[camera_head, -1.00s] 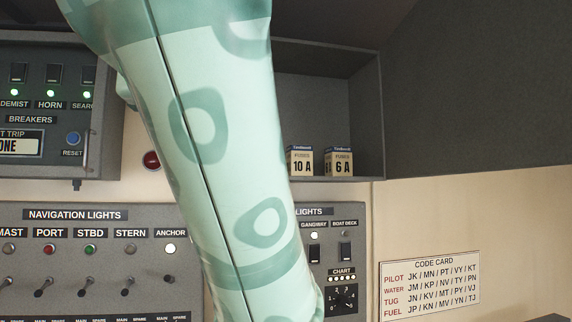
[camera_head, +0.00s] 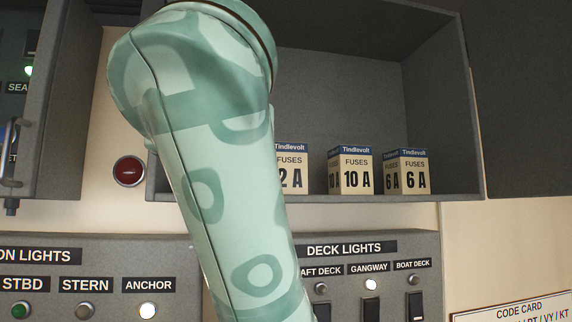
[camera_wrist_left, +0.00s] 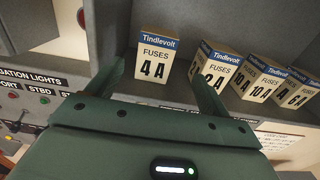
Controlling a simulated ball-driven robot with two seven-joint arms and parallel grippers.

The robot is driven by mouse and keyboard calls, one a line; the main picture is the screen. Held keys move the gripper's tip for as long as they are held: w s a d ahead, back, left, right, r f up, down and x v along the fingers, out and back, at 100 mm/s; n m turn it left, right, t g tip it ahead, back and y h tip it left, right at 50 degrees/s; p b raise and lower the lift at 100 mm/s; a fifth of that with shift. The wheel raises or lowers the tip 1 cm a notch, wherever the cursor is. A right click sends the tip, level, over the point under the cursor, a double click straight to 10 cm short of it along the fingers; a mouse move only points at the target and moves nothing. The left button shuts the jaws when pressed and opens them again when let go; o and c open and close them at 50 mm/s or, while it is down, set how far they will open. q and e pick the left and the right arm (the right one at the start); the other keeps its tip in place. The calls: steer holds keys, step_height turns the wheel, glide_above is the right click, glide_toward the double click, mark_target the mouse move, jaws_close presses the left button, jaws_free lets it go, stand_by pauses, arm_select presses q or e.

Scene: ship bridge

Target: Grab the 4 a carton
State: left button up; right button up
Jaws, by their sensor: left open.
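The 4 A carton (camera_wrist_left: 156,58) is a cream box with a blue Tindlevolt band. It stands upright in the shelf cabinet in the left wrist view. My left gripper (camera_wrist_left: 158,78) is open, with one finger on each side of the carton's lower part in the picture. The fingers look empty; I cannot tell how far behind them the carton stands. In the head view my left arm hides the 4 A carton and the gripper. My right gripper is in neither view.
To the right stand a 2 A carton (camera_head: 292,168), a 10 A carton (camera_head: 356,172) and a 6 A carton (camera_head: 416,174). The 2 A carton (camera_wrist_left: 216,68) is close to the right finger. A deck lights panel (camera_head: 365,272) is below the cabinet (camera_head: 440,110).

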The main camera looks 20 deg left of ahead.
arm_select(q)
steer(key=p+x, duration=0.1)
steer(key=x, duration=0.6)
steer(key=shift+w+a, duration=0.1)
steer(key=shift+w, duration=0.05)
steer(key=shift+w+a+p, duration=0.2)
steer(key=shift+p, duration=0.1)
steer(key=shift+w+a, duration=0.25)
steer(key=p+x, duration=0.2)
steer(key=x, duration=0.1)
steer(key=shift+w+a, duration=0.15)
steer(key=shift+a, duration=0.1)
steer(key=shift+w+a, duration=0.3)
steer(key=shift+w, duration=0.05)
steer(key=shift+s+d, duration=0.1)
steer(key=shift+d, duration=0.1)
steer(key=c, duration=1.3)
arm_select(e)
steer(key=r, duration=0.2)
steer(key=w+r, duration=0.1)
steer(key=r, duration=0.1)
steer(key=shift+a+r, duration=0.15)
